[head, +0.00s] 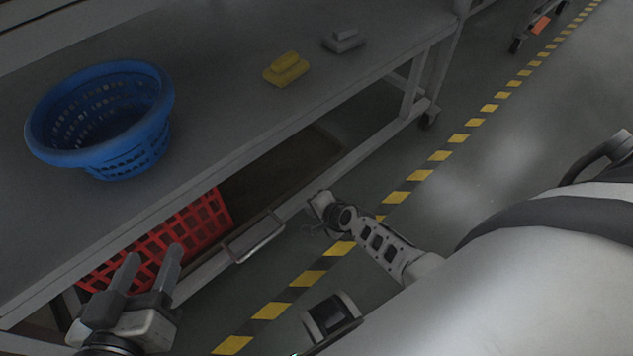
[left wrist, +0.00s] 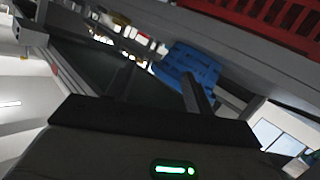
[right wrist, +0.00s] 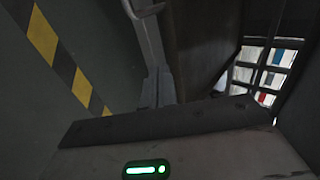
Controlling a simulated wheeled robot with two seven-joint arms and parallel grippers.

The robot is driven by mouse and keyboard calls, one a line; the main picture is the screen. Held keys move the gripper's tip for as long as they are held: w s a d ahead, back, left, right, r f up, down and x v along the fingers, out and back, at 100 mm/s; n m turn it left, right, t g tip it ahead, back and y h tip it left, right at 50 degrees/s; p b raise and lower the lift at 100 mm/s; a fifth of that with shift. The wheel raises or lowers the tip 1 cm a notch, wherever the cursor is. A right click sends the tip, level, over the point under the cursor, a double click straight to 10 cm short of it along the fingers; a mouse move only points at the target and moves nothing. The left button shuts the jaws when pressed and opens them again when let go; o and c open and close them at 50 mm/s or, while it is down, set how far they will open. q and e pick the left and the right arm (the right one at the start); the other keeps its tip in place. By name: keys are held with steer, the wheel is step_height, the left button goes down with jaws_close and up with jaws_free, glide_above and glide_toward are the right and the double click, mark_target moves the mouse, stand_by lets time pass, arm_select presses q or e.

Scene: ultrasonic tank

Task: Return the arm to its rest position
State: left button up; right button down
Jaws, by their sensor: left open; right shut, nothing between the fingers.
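My left gripper (head: 148,278) is at the lower left of the head view, in front of the table's near edge and before the red crate. Its fingers are apart and empty; they also show in the left wrist view (left wrist: 160,92). My right gripper (head: 318,228) hangs beside the table, over the floor near the striped tape, partly hidden by its own arm. In the right wrist view its fingers (right wrist: 156,88) are together with nothing between them.
A grey table (head: 210,90) carries a blue basket (head: 140,158), a yellow object (head: 286,70) and a grey object (head: 344,41). A red crate (head: 205,222) is on the lower shelf beside a metal handle (head: 258,243). Floor with yellow-black tape (head: 440,156) lies open on the right.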

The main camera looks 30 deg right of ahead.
arm_select(q)
steer(key=shift+s+a+f, duration=0.1)
steer(key=shift+a+f, duration=0.05)
steer(key=shift+f, duration=0.05)
arm_select(e)
steer(key=shift+v, duration=0.75)
